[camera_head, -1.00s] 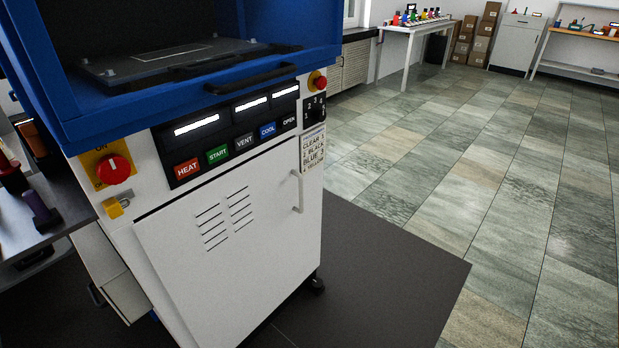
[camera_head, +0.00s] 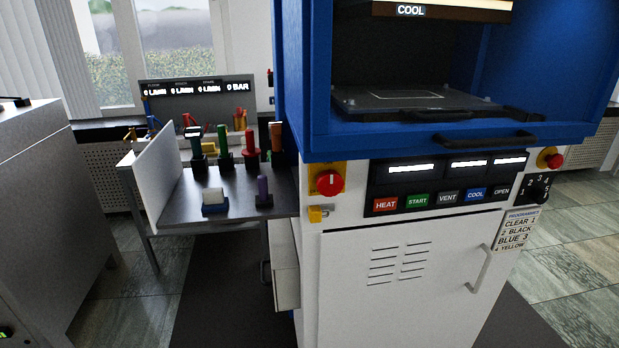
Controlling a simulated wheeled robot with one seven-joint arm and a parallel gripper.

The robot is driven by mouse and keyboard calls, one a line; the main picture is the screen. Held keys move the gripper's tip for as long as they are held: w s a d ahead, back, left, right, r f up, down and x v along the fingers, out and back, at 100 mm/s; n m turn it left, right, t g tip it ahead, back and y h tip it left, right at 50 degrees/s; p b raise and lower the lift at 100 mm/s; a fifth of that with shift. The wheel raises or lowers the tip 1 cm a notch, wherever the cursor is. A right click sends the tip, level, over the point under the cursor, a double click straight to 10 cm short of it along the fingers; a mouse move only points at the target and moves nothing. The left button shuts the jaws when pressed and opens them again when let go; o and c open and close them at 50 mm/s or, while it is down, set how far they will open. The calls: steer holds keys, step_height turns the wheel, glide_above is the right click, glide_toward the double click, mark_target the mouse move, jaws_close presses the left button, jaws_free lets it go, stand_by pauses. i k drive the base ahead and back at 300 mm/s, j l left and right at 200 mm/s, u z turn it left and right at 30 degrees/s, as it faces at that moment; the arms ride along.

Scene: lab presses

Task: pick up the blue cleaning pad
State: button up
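My gripper is not in view.
Several coloured handled tools, with a red one (camera_head: 250,142), stand along the shelf's back. A white panel (camera_head: 158,178) closes its left side. The blue and white press (camera_head: 400,255) is at right, a grey cabinet (camera_head: 45,200) at far left. Dark floor lies between.

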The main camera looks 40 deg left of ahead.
mark_target(214, 201)
steer(key=u, duration=1.55)
